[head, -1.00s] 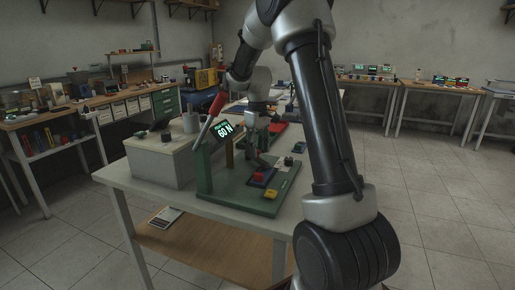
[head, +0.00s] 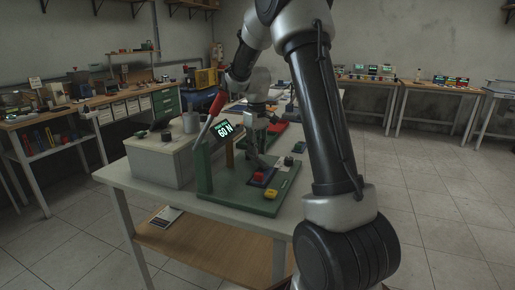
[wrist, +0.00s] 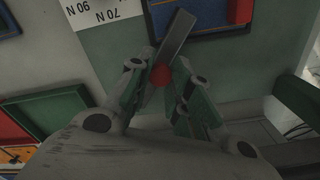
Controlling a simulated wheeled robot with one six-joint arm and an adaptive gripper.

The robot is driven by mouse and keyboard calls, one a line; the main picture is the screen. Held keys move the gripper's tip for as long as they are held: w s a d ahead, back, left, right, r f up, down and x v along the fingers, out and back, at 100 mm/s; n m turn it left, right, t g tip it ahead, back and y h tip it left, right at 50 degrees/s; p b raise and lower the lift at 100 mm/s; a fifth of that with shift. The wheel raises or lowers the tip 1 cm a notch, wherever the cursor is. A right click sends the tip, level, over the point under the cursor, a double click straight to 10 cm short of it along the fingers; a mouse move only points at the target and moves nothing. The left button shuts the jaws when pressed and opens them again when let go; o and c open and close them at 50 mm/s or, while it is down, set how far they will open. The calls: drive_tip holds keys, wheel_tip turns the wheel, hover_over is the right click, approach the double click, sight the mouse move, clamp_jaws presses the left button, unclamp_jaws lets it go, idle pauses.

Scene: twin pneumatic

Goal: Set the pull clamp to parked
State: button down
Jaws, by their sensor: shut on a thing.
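My gripper (head: 257,150) is low over the green board (head: 238,198) on the table in the head view. In the wrist view my gripper (wrist: 158,84) has its green-padded fingers close on both sides of a grey bar (wrist: 174,38) with a red round part (wrist: 160,76). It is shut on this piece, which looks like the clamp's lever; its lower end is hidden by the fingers. A red handle (head: 213,112) leans up at the board's left, beside a panel reading 60 N (head: 224,132). I cannot tell which clamp position is set.
On the board are a red block (head: 259,176) on a blue base and a yellow block (head: 271,193). A small dark part (head: 288,161) stands behind them. A grey box (head: 155,162) fills the table's left side. A white label (wrist: 102,8) and blue tray (wrist: 205,20) show in the wrist view.

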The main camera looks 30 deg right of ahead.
drive_tip(key=m, duration=0.1)
drive_tip(key=a+m, duration=0.1)
drive_tip(key=shift+w+a+m, duration=0.1)
drive_tip(key=shift+a+m, duration=0.15)
drive_tip(key=shift+m, duration=0.05)
drive_tip(key=shift+w+a+m, duration=0.25)
drive_tip(key=shift+a+m, duration=0.45)
drive_tip(key=shift+m, duration=0.6)
drive_tip(key=c, duration=1.3)
unclamp_jaws()
drive_tip(key=shift+o, duration=0.2)
